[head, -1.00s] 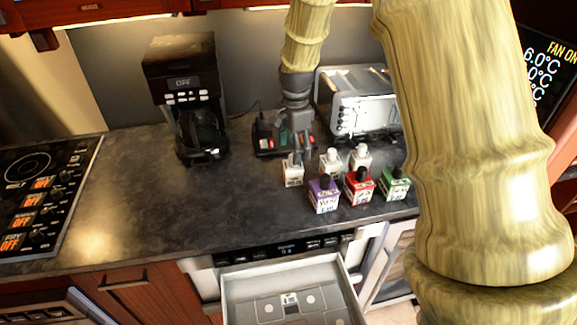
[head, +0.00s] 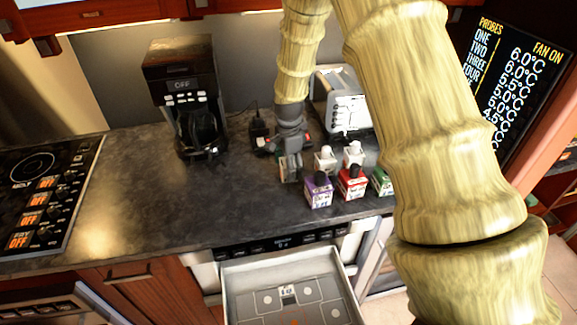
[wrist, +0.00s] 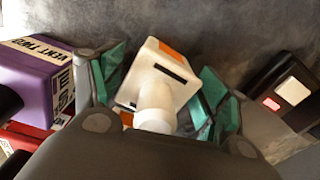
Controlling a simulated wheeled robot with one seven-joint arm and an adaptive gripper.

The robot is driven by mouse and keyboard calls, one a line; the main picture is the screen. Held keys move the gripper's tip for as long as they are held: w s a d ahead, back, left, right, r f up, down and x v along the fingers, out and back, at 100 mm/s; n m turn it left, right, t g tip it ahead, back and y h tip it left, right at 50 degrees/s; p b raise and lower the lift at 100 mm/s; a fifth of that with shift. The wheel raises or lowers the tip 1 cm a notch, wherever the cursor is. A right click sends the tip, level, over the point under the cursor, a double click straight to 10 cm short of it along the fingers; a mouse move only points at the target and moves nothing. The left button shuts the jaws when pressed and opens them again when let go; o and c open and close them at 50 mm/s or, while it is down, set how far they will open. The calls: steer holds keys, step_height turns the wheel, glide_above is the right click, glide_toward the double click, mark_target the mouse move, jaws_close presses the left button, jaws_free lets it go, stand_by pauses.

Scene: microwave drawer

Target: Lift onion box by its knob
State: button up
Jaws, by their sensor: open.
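My gripper (wrist: 160,92) is open, with its green-padded fingers on either side of a white box (wrist: 158,66) with a white knob (wrist: 155,108). The knob points toward the wrist camera. No name on this box is readable, so I cannot tell whether it is the onion box. In the head view my gripper (head: 289,167) is low over the counter at the left end of the box group and mostly hides this box. Two more white-knobbed boxes (head: 325,160) (head: 354,154) stand to the right.
A purple box (head: 318,191), a red box (head: 351,185) and a green box (head: 382,182) stand close by on the right. A toaster (head: 343,105) and a coffee maker (head: 185,95) are behind. An open drawer (head: 238,292) is below. The counter to the left is clear.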

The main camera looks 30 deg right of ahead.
steer(key=shift+s, duration=0.25)
steer(key=shift+w+f, duration=0.1)
steer(key=shift+w, duration=0.05)
steer(key=c, duration=1.2)
